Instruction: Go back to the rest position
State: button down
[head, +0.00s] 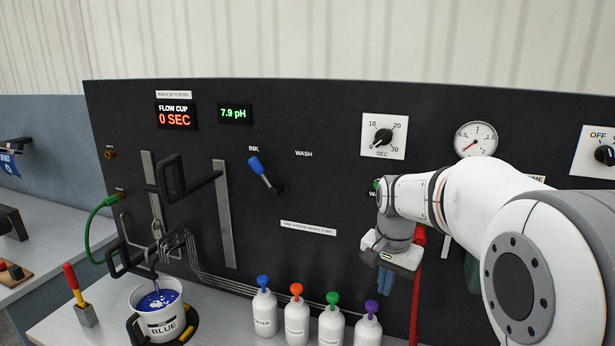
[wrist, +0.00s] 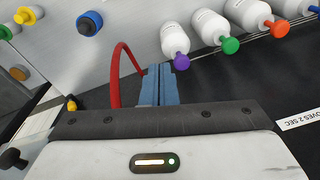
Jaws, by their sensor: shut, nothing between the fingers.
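My gripper (head: 385,283) hangs from my white arm at the right of the head view, fingers pointing down in front of the black panel (head: 330,190). In the wrist view its blue fingers (wrist: 157,84) are together, with nothing between them. It is apart from the bottles, to the right of the purple-capped bottle (head: 368,328) in the head view. My arm covers part of the panel's right side.
Several white bottles with coloured caps stand on the bench. A red hose (wrist: 122,70) passes close to my fingers. A bucket of blue ink (head: 158,318) stands at the left. Dials and a gauge (head: 475,139) sit on the panel, and an ink lever (head: 262,172) sticks out from it.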

jog(key=s+f+n+t+b, duration=0.2)
jog(key=s+n, duration=0.5)
jog(key=s, duration=1.4)
jog(key=shift+d+f, duration=0.15)
jog(key=shift+f, duration=0.55)
